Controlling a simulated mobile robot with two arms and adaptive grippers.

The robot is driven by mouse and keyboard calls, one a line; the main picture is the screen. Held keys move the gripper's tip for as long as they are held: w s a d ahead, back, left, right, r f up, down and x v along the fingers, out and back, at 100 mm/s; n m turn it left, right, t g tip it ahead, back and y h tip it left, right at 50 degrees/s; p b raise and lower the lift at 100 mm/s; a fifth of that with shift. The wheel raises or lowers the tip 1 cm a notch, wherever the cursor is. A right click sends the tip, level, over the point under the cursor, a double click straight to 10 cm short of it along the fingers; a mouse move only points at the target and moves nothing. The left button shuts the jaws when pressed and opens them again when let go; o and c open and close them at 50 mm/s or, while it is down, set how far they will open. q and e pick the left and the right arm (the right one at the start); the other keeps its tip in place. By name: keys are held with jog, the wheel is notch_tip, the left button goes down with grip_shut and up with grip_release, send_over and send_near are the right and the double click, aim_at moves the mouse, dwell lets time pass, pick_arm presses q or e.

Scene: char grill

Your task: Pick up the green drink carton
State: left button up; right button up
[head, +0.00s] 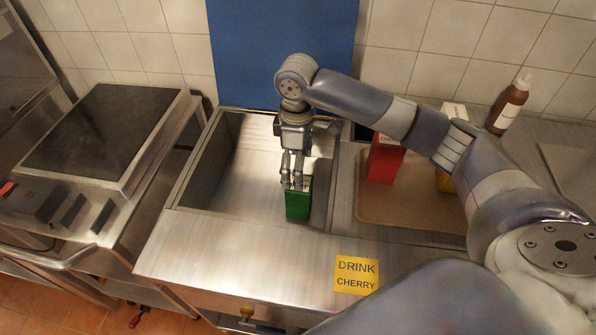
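The green drink carton (298,206) is upright at the front right of the sink basin (235,165), its lower end near the front rim in the picture. I cannot tell whether it stands on something or hangs clear. My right gripper (292,184) points down at the carton's top, with its fingers overlapping the top edge. The fingers are close together, but whether they are shut on the carton is not clear. My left gripper is not in view.
A tan tray (405,212) right of the sink holds a red carton (384,160) and a yellow item (445,182), partly behind my arm. A brown bottle (508,105) stands at the back right. A yellow "DRINK CHERRY" label (356,275) is on the counter front. A grill (100,140) is left.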

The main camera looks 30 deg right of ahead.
aim_at(299, 197)
jog(key=shift+w+f, duration=0.1)
jog(key=shift+w, duration=0.05)
jog(key=f, duration=0.4)
jog(key=shift+s+f, duration=0.15)
jog(key=shift+s, duration=0.1)
jog(key=shift+f, duration=0.3)
jog(key=f, duration=0.1)
jog(key=f+p, duration=0.1)
jog(key=f, duration=0.3)
jog(key=shift+d+p, duration=0.35)
jog(key=shift+f, duration=0.2)
jog(key=c, duration=1.4)
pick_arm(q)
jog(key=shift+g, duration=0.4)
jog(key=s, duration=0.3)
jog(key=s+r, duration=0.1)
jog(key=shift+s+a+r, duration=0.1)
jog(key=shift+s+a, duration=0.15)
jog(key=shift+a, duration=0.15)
